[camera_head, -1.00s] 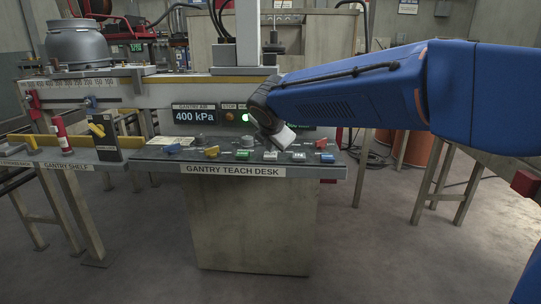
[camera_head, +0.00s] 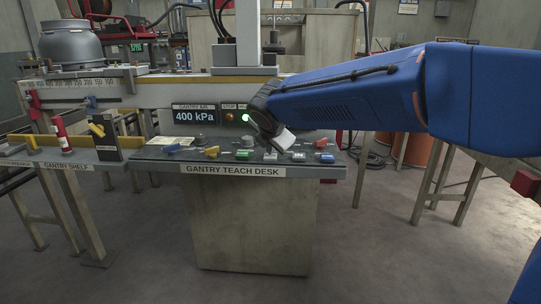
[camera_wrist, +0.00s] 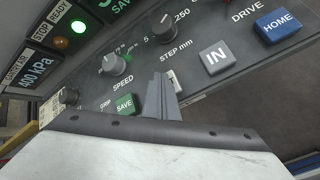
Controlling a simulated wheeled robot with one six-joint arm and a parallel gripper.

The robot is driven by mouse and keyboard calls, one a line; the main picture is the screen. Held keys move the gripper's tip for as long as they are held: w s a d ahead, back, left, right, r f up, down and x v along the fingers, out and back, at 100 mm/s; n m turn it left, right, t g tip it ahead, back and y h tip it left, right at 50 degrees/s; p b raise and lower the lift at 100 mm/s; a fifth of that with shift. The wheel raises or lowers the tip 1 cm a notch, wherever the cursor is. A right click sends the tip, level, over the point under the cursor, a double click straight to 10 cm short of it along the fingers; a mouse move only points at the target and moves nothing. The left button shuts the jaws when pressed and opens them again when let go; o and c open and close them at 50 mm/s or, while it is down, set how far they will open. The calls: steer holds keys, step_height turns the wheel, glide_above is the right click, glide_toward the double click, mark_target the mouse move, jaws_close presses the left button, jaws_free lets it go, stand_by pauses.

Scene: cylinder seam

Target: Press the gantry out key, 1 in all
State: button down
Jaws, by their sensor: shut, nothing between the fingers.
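The gantry teach desk (camera_head: 232,171) carries a sloped key panel. In the wrist view, my gripper (camera_wrist: 161,82) is shut and empty, its fingers pointing at the panel. A pale key with a letter T showing (camera_wrist: 174,79), probably the OUT key, lies right at the fingertips and is mostly hidden by them. I cannot tell whether the fingers touch it. The white IN key (camera_wrist: 216,58) is to its right and the green SAVE key (camera_wrist: 125,104) to its left. In the head view, my gripper (camera_head: 282,149) is low over the panel's middle.
A blue HOME key (camera_wrist: 278,26) lies beyond IN. The STEP knob (camera_wrist: 166,33) and SPEED knob (camera_wrist: 115,63) stand up from the panel near the fingers. A green READY lamp (camera_wrist: 79,27) is lit. The gauge (camera_head: 195,115) reads 400 kPa. The gantry shelf (camera_head: 69,166) is at left.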

mark_target(271, 157)
steer(key=shift+r, duration=0.85)
step_height(271, 157, up, 5)
stand_by(0.7)
stand_by(0.4)
